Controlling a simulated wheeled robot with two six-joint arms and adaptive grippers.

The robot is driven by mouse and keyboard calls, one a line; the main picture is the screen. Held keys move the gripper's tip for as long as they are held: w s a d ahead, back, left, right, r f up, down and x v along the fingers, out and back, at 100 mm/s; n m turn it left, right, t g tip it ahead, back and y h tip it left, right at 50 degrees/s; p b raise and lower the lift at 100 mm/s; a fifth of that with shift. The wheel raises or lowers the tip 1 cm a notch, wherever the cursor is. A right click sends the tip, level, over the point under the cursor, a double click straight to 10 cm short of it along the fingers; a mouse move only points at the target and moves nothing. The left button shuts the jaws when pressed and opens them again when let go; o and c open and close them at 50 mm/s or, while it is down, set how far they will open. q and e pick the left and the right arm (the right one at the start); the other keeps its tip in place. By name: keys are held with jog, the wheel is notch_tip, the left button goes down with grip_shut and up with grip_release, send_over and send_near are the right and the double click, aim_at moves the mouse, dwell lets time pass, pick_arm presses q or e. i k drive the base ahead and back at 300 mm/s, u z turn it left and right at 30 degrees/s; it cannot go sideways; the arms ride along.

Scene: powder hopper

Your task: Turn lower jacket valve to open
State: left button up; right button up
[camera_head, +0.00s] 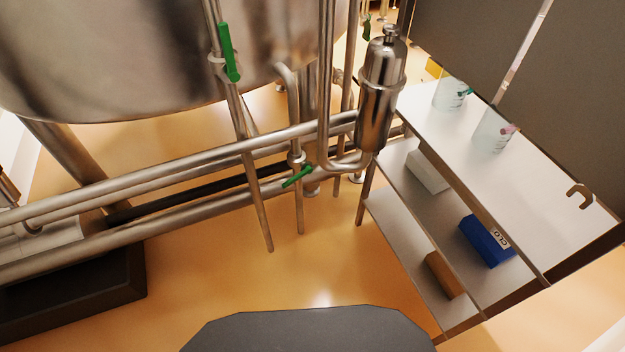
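A lower valve with a green lever handle (297,176) sits on the piping near the middle of the view, close under the tank. Its handle is tilted, rising to the right. A second green handle (229,52) stands higher up on a vertical pipe, nearly upright and along the pipe. A third, small dark green handle (367,27) shows at the top, partly hidden behind pipes and the filter housing. Neither of my grippers shows in this view.
A large steel tank (150,50) fills the upper left. A steel filter housing (381,95) stands right of the pipes. A shelf rack (545,195) at right holds jars, a blue box (486,242) and other boxes. Horizontal pipes (150,182) cross the left. Orange floor (230,275) is clear in front.

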aim_at(307, 169)
jog(key=u, duration=0.1)
jog(key=i, duration=0.9)
jog(key=z, duration=0.55)
